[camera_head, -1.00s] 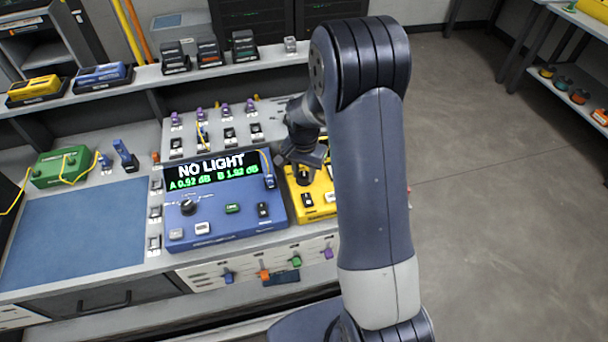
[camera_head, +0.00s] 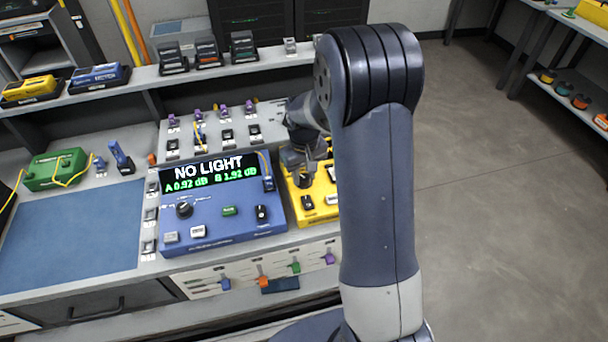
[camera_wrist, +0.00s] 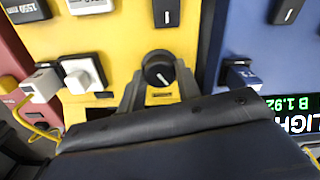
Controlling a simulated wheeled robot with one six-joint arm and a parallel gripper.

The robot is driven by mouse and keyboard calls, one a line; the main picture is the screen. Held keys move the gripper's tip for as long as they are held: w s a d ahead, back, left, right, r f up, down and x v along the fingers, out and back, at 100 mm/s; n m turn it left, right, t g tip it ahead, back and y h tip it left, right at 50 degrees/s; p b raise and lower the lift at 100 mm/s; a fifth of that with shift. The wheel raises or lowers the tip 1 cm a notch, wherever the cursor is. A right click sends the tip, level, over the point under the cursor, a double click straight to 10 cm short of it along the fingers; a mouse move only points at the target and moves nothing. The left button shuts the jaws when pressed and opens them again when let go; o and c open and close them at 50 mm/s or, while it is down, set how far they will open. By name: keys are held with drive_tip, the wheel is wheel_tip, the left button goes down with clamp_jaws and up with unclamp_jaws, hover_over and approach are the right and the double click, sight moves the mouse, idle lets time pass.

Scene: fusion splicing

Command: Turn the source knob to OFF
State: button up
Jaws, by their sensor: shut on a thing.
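The source knob (camera_wrist: 159,70) is a round black knob with a pale pointer mark, on a yellow unit (camera_wrist: 120,40) in the wrist view. My gripper (camera_wrist: 161,82) has its two grey fingers on either side of the knob, shut on it. In the head view my gripper (camera_head: 304,178) is down on the yellow unit (camera_head: 325,198), to the right of the blue meter. The knob's printed labels cannot be read.
The blue meter (camera_head: 240,228) stands close on the left; its screen (camera_head: 210,173) reads NO LIGHT. White plugs (camera_wrist: 80,75) and a yellow cable (camera_wrist: 35,128) lie close to the left finger in the wrist view. A blue mat (camera_head: 70,235) lies empty at left.

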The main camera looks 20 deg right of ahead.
sight(304, 177)
drive_tip(key=shift+n, duration=0.9)
drive_tip(key=o, duration=1)
drive_tip(key=shift+r, duration=0.1)
wheel_tip(304, 177, up, 11)
drive_tip(key=shift+f+b, duration=0.15)
drive_tip(key=shift+b, duration=0.25)
wheel_tip(304, 177, down, 11)
drive_tip(key=shift+r, duration=0.15)
drive_tip(key=shift+p, duration=0.3)
